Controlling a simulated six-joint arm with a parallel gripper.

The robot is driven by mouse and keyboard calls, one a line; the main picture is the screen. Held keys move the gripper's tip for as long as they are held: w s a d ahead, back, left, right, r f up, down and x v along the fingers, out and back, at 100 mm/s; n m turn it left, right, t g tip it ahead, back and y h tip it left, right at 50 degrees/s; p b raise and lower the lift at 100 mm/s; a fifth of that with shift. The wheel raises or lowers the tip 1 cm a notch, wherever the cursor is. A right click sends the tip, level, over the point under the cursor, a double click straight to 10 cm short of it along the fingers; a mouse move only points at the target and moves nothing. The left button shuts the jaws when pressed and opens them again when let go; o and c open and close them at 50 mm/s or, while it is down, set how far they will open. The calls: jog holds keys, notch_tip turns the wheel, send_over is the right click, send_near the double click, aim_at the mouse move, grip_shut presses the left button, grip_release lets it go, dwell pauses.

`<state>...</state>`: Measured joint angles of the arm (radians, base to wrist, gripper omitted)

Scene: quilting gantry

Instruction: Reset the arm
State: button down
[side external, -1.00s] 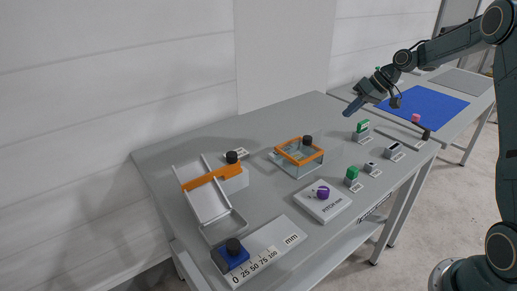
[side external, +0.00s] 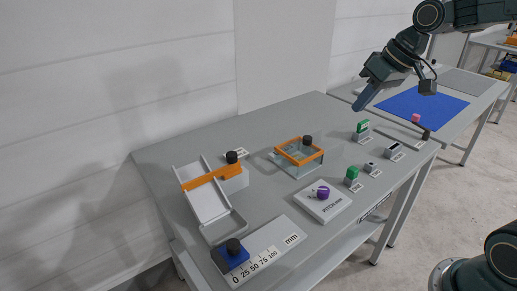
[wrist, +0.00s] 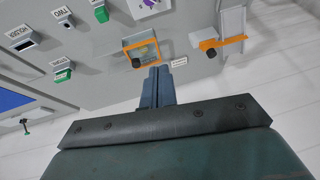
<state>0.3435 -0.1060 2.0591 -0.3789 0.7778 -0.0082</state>
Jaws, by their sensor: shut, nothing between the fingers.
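My gripper (side external: 361,103) is shut and empty, held in the air above the far right part of the grey table (side external: 290,118). Its fingers point down and to the left in the side view. In the wrist view my gripper (wrist: 154,72) shows its two fingers together, with nothing between them. Nothing touches the fingertips.
On the table are a clear box with an orange rim (side external: 299,151), a white chute with an orange bar (side external: 208,199), a purple knob (side external: 323,192), a blue slider block (side external: 231,257) and green blocks (side external: 362,126). A blue mat (side external: 425,103) lies on the table behind.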

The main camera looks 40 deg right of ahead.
jog(key=s+a, duration=0.2)
jog(key=s, duration=0.7)
jog(key=s+a+f+h, duration=0.1)
jog(key=s+a, duration=0.2)
jog(key=s, duration=0.6)
jog(key=shift+s+f+t+h, duration=0.2)
jog(key=shift+f+t+h, duration=0.1)
